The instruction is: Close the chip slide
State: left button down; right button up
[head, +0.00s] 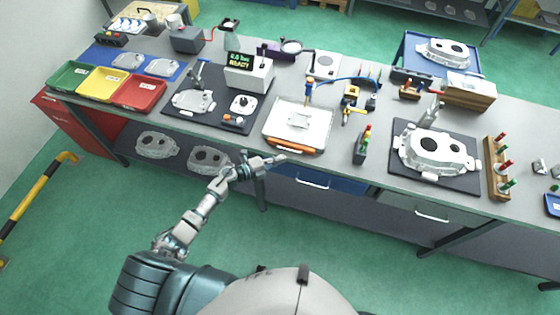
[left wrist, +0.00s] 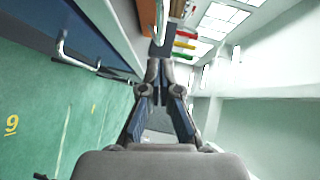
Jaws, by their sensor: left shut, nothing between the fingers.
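No part in view is plainly labelled as the chip slide. A pale tray-like unit (head: 313,115) with an orange front bar (head: 292,146) sits at the front edge of the bench. Below it is a blue drawer front (head: 335,183) with a metal handle (head: 313,183); a blue front and handle (left wrist: 78,58) also show in the left wrist view. My left gripper (head: 281,158) is shut and empty just in front of the bench edge, near the orange bar. Its fingertips (left wrist: 160,68) meet in the left wrist view. Contact with the bench cannot be told. My right gripper is out of view.
The bench (head: 365,175) carries a casting on a dark mat (head: 463,184), a wooden rack (head: 495,165) and red, yellow and green bins (head: 138,93). A grey drawer (head: 420,213) is right of the blue one. The green floor (head: 90,220) in front is clear.

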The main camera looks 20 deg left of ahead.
pick_arm(q)
jog(key=b+v, duration=0.1)
jog(key=v, duration=1)
jog(key=s+a+f+n+y, duration=0.3)
jog(key=s+f+n, duration=0.15)
jog(key=f, duration=0.55)
jog(key=s+a+f+n+y, duration=0.2)
jog(key=s+f+n+y, duration=0.15)
jog(key=f+n, duration=0.45)
jog(key=s+a+f+n+y, duration=0.3)
jog(key=s+f+n+y, duration=0.1)
jog(key=f, duration=0.8)
jog(key=s+d+f+n+g, duration=0.2)
jog(key=s+f, duration=0.3)
jog(key=s, duration=0.6)
jog(key=s+d+f+n+g+y, duration=0.1)
jog(key=s+d+f+n+g, duration=0.1)
jog(key=s+f, duration=0.4)
jog(key=s+d+f+n+g, duration=0.3)
jog(key=s+d+f+g, duration=0.1)
jog(key=s, duration=1.2)
jog(key=shift+f+g, duration=0.8)
jog(key=shift+g, duration=0.3)
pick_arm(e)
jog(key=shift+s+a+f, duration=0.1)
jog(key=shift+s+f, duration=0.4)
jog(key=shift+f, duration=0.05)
